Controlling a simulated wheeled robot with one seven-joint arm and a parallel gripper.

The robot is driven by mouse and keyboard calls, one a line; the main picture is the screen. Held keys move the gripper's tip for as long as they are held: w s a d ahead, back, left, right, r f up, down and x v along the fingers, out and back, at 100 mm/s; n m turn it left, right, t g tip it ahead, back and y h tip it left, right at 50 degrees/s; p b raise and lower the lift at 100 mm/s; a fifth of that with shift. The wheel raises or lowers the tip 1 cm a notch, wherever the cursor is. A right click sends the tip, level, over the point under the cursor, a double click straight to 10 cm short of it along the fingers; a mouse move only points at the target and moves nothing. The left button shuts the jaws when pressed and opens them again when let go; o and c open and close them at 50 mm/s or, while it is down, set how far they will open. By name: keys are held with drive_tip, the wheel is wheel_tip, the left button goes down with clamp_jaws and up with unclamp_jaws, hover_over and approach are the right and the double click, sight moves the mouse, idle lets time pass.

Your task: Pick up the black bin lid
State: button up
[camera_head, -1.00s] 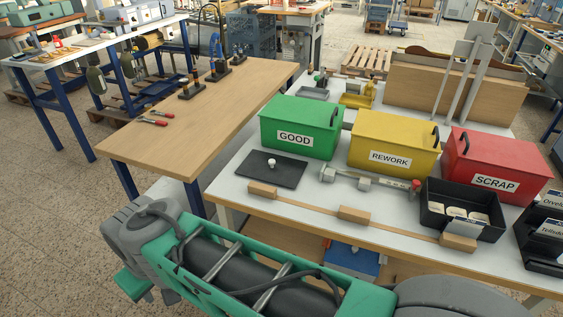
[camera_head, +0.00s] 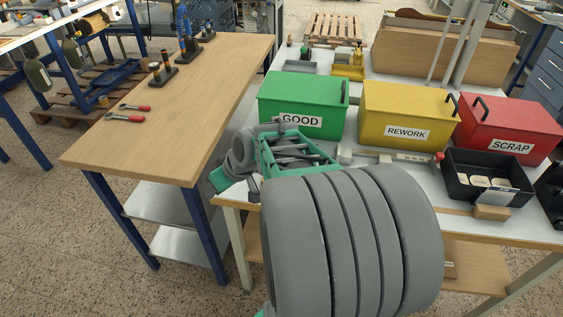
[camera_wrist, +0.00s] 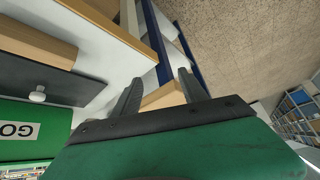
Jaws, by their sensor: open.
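The black bin lid is a flat dark plate (camera_wrist: 62,84) with a white round knob (camera_wrist: 38,94), seen at the left of the wrist view. It lies on the white-topped table, between a wooden block and the green GOOD bin. In the head view my arm hides the lid. My gripper (camera_wrist: 159,80) is open, with its two grey fingers apart and nothing held. In the wrist view it is to the right of the lid, near the table edge, and not touching the lid.
The green GOOD bin (camera_head: 305,92), yellow REWORK bin (camera_head: 405,105) and red SCRAP bin (camera_head: 510,118) stand in a row behind. A black tray with pale pieces (camera_head: 461,186) is at the right. A wooden block (camera_wrist: 38,40) lies close to the lid. A wooden table (camera_head: 190,110) stands left.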

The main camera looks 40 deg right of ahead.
drive_tip(key=d+f+t, duration=0.1)
drive_tip(key=d, duration=0.4)
drive_tip(key=w+d+f+m+t+b, duration=0.1)
drive_tip(key=d, duration=0.4)
drive_tip(key=w+d+f+t+b, duration=0.1)
drive_tip(key=d+f+t, duration=0.1)
drive_tip(key=d, duration=0.3)
drive_tip(key=shift+f+h, duration=0.1)
drive_tip(key=shift+h, duration=0.3)
drive_tip(key=s+d+t, duration=0.1)
drive_tip(key=d, duration=0.2)
drive_tip(key=s+d+m+h+b, duration=0.1)
drive_tip(key=d, duration=0.2)
drive_tip(key=d+t+h, duration=0.1)
drive_tip(key=d, duration=0.3)
drive_tip(key=shift+s+d+r+m+t, duration=0.1)
drive_tip(key=shift+s+r+m+t, duration=0.2)
drive_tip(key=shift+s+m, duration=0.1)
drive_tip(key=x, duration=0.7)
drive_tip(key=shift+w+d, duration=0.15)
drive_tip(key=shift+w, duration=0.1)
drive_tip(key=shift+s, duration=0.1)
drive_tip(key=shift+c, duration=0.2)
clamp_jaws()
